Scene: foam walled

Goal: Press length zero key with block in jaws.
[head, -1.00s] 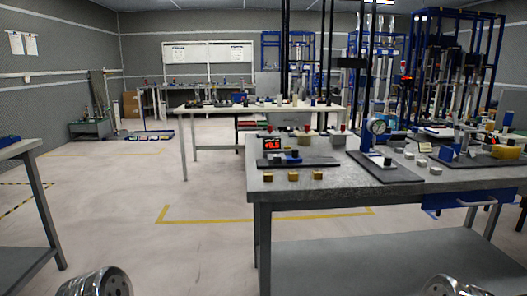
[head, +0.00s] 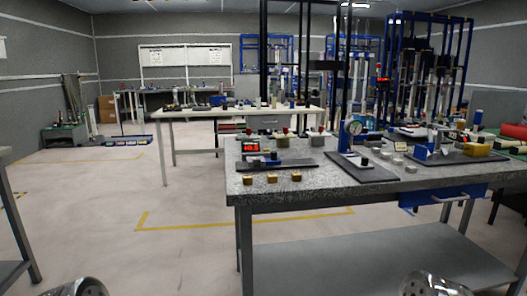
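On the grey bench (head: 350,192) at the right, a small device with a red lit display (head: 250,146) stands near the left end; its digits are too small to read surely. Beside the display is a dark flat base (head: 295,164) with a blue part (head: 271,158), which may be the jaws. I cannot tell whether a block sits in the jaws, and no zero key can be made out. Several small brass blocks (head: 271,178) lie in a row at the bench's front left. Neither gripper is in view; only rounded metal parts of my arms show at the bottom edge.
A dial gauge on a stand (head: 353,128) is mid-bench, with a blue fixture (head: 420,154) and a yellow block (head: 474,150) to the right. A white-topped table (head: 185,115) stands behind. Open floor (head: 110,215) lies left of the bench.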

